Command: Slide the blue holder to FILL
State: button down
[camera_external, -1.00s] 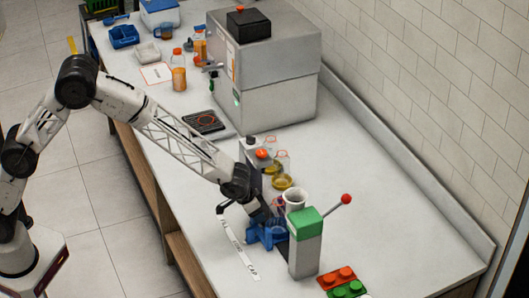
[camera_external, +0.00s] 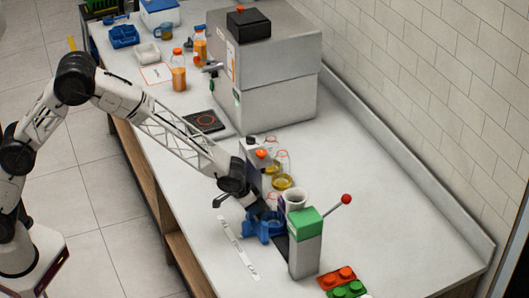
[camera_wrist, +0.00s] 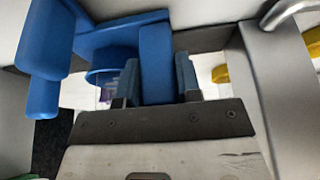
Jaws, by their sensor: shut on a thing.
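The blue holder (camera_external: 258,228) sits on the counter between the white label strip and the green-topped post (camera_external: 306,240). My gripper (camera_external: 252,204) reaches it from the upper left, and its jaws are hard to make out in the external view. In the wrist view my gripper (camera_wrist: 157,82) is shut on the holder's upright blue tab (camera_wrist: 157,60), with one finger on each side. The holder's ring and a blue rounded part (camera_wrist: 50,50) show to the left. The label strip (camera_external: 238,248) lies in front; its lettering is faint now.
A grey unit with an orange knob (camera_external: 261,153) and yellow-bottomed flasks (camera_external: 282,182) are just beyond. A red-knobbed lever (camera_external: 346,199) sticks out right of the post.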

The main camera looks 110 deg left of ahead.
jog(key=shift+s+a, duration=1.75)
jog(key=c, duration=0.8)
grip_release()
jog(key=shift+r, duration=0.15)
jog(key=v, duration=0.7)
jog(key=shift+r, duration=0.2)
jog(key=shift+s+d, duration=0.1)
